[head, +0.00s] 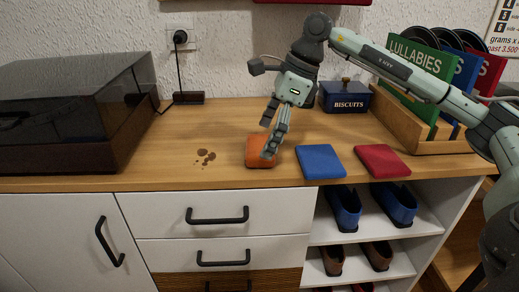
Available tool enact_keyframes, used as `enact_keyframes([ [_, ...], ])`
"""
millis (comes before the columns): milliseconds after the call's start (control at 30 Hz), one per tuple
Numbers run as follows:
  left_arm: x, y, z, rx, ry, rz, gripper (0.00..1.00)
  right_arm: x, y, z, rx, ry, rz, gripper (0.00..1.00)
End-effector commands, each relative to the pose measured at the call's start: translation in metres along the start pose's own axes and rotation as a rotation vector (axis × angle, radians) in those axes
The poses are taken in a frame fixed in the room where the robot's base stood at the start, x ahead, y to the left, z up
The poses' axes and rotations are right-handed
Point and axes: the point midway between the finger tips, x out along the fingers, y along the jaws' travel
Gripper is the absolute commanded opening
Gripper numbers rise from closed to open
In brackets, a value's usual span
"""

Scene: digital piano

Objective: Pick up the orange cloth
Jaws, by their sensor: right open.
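The orange cloth (256,151) lies folded on the wooden cabinet top, near its front edge. My right gripper (269,142) points down over the right part of the cloth and hides some of it. Its fingers look open, and I cannot tell whether they touch the cloth. My left gripper is out of view.
A blue cloth (321,161) and a red cloth (382,161) lie to the right. Brown stains (205,157) mark the wood to the left. A dark-lidded turntable (65,115) stands far left. A biscuit tin (344,98) and a wooden record crate (457,138) stand behind.

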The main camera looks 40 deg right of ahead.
Motion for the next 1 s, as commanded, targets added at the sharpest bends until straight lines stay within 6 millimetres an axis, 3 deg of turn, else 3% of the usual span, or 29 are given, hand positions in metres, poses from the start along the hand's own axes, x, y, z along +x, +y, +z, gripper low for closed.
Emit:
enact_keyframes([
  [100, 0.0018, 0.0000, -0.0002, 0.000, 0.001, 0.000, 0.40, 0.0118, 0.0002, -0.0001, 0.000, 0.000, 0.002, 1.00],
  [367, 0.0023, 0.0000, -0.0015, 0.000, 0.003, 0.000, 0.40, 0.0138, -0.0001, 0.0003, 0.000, -0.001, 0.000, 1.00],
  [667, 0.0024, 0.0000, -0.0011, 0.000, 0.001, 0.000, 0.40, 0.0136, 0.0000, 0.0005, 0.000, -0.002, 0.001, 0.63],
  [1000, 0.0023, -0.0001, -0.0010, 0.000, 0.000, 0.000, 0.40, 0.0103, -0.0002, 0.0023, 0.000, -0.003, 0.000, 0.61],
])
